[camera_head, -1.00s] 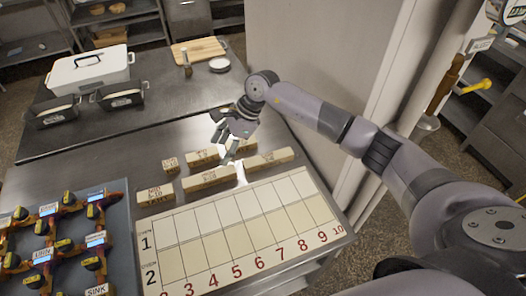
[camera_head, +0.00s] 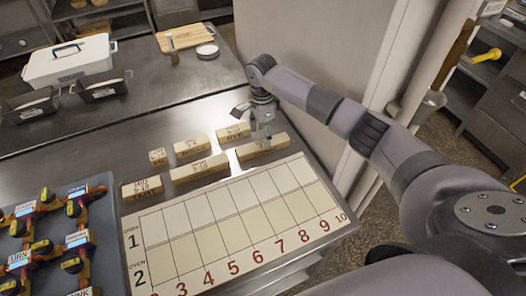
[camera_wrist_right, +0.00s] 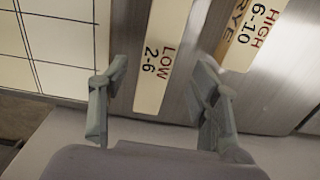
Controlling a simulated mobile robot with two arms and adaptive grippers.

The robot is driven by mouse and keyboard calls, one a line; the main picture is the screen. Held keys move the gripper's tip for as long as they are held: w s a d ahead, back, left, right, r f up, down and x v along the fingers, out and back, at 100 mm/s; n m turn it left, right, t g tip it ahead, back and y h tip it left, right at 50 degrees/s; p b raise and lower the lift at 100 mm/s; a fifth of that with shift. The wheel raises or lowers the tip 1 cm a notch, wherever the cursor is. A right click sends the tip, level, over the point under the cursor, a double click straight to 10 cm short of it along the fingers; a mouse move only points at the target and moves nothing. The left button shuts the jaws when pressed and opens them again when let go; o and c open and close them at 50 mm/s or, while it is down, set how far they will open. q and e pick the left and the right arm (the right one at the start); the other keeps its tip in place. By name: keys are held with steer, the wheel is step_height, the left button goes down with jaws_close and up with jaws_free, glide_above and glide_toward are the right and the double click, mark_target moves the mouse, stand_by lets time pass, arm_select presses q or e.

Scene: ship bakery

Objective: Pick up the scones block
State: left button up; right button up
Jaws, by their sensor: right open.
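Several pale wooden blocks lie in two rows behind the numbered board. I cannot read the word "scones" on any of them. My right gripper (camera_head: 264,132) is open and points down over the right end block of the front row (camera_head: 272,147). In the right wrist view, a block marked "LOW 2-6" (camera_wrist_right: 154,62) lies between the spread fingers of the gripper (camera_wrist_right: 161,75), apart from both. The rest of its label is hidden or out of frame. My left gripper is not in view.
Beside it lies a block marked "HIGH 6-10 RYE" (camera_wrist_right: 250,32), close to the right finger. Other blocks (camera_head: 199,167) stand to the left. The numbered oven board (camera_head: 235,225) lies in front. A panel of knobs (camera_head: 105,235) is at left, and a wall rises behind the gripper.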

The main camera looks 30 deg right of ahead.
steer(key=shift+f, duration=0.4)
step_height(320, 180, down, 5)
steer(key=shift+s+d+r+b, duration=0.1)
steer(key=shift+b, duration=1.15)
steer(key=shift+c, duration=0.7)
steer(key=shift+r, duration=0.1)
jaws_close()
